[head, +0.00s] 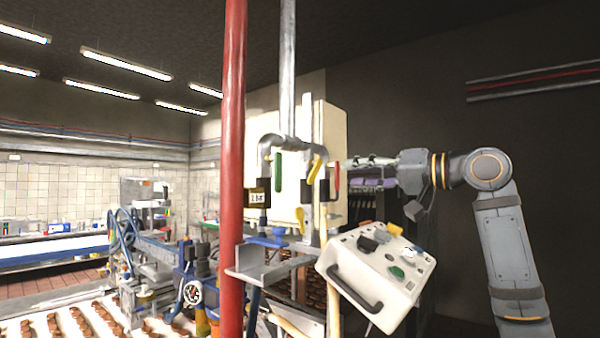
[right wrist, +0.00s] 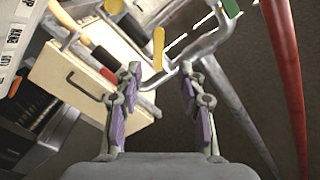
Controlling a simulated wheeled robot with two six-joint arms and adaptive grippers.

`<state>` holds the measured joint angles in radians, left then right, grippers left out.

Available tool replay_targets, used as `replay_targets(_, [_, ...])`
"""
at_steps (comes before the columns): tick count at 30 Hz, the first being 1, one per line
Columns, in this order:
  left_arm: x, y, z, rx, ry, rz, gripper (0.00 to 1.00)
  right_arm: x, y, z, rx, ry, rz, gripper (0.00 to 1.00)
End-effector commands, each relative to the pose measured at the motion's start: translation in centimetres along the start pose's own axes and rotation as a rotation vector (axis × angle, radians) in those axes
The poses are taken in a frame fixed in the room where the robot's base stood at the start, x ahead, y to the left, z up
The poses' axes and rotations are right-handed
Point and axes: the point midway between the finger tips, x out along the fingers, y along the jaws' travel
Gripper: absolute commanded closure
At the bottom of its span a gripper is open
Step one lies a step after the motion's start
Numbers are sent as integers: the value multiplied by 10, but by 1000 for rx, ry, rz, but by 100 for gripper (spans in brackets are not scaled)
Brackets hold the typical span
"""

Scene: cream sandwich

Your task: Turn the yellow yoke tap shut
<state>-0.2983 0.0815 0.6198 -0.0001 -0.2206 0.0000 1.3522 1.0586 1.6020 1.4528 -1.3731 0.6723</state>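The yellow tap handle (head: 315,168) sits on the right leg of the grey yoke pipe (head: 270,142) and is tilted slightly from upright. In the right wrist view the yellow handle (right wrist: 158,48) appears just past the fingertips, in line with the gap between them. My right gripper (head: 352,172) comes in from the right, level with the handle and close to it. Its purple-padded fingers (right wrist: 160,70) are apart with nothing between them. A green handle (head: 278,165) is on the left leg. A red handle (head: 336,180) is right of the yellow one. My left gripper is not in view.
A thick red vertical pipe (head: 233,200) stands left of the yoke. A cream control box (head: 365,285) with a dark handle is below my right gripper. Another yellow lever (head: 301,222) is lower on the pipework. A cream cabinet (head: 331,125) stands behind.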

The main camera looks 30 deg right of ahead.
Motion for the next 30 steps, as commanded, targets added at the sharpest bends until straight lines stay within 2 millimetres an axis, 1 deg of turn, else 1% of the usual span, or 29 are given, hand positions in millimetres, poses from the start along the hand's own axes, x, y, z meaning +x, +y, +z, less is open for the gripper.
replay_targets(1, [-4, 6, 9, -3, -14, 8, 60, 5, -1, -1, 2, -2, -1, 60])
replay_targets(3, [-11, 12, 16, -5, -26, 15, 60, 15, -2, -2, 3, -5, -1, 60])
replay_targets(7, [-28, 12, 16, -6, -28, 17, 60, 43, -5, -3, 5, -6, -2, 60])
replay_targets(11, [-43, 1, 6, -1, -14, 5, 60, 71, -5, -3, 5, -5, -3, 60])
replay_targets(15, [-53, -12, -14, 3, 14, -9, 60, 92, -3, -2, 5, -3, -2, 60])
replay_targets(18, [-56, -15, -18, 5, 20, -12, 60, 101, -2, -1, 4, -1, -1, 60])
replay_targets(21, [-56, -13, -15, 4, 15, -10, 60, 104, -1, 0, 4, 0, -1, 60])
replay_targets(27, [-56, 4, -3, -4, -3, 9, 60, 104, 0, 1, 4, 0, -1, 60])
replay_targets(29, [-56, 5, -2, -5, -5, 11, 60, 104, 0, 1, 4, 0, -1, 67])
replay_targets(30, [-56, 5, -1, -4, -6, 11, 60, 104, 0, 0, 4, 0, -1, 73])
